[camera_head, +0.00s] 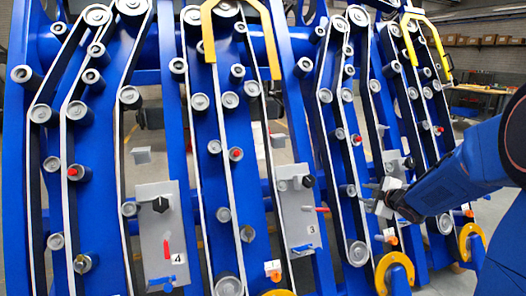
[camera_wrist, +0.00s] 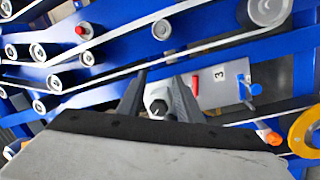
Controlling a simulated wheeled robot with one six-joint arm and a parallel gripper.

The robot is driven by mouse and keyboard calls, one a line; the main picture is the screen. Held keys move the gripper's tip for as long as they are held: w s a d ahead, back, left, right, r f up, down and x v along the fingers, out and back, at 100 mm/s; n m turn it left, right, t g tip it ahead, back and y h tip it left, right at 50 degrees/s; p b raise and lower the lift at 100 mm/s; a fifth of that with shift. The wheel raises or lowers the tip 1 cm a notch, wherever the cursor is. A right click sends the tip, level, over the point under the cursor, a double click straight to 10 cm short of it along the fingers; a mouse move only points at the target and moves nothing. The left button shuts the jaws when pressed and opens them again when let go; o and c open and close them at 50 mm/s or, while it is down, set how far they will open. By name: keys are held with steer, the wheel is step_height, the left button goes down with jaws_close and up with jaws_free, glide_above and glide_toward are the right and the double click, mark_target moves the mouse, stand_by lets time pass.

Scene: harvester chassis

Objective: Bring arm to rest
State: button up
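My gripper (camera_head: 384,196) is at the right in the head view, in front of the blue chassis (camera_head: 176,110). My arm reaches in from the right edge. In the wrist view my two dark fingers (camera_wrist: 160,82) stand apart with a gap between them. A dark round part with a pale face (camera_wrist: 157,104) shows in that gap; whether the fingers touch it cannot be told. No held object is visible.
A grey plate marked 3 (camera_head: 294,222), with a black knob and red handle, is left of my gripper; it also shows in the wrist view (camera_wrist: 214,89). A plate marked 4 (camera_head: 151,216) is farther left. Rollers, belts and yellow brackets (camera_head: 396,263) crowd the chassis.

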steer(key=s+r+m+g+h, duration=0.25)
steer(key=s+m, duration=0.25)
steer(key=s, duration=0.5)
steer(key=s+r+m+g+h, duration=0.1)
steer(key=s+r+m+h, duration=0.2)
steer(key=s, duration=0.6)
steer(key=s+a+f+m+g+y, duration=0.2)
steer(key=s+a, duration=0.3)
steer(key=s, duration=0.8)
steer(key=s+a+f+m+g+y, duration=0.1)
steer(key=s+a+m, duration=0.4)
steer(key=s, duration=0.8)
step_height(320, 180, down, 2)
steer(key=shift+s+f+g+y, duration=0.1)
steer(key=shift+s+g+y, duration=0.25)
steer(key=shift+g, duration=0.5)
steer(key=shift+o, duration=0.5)
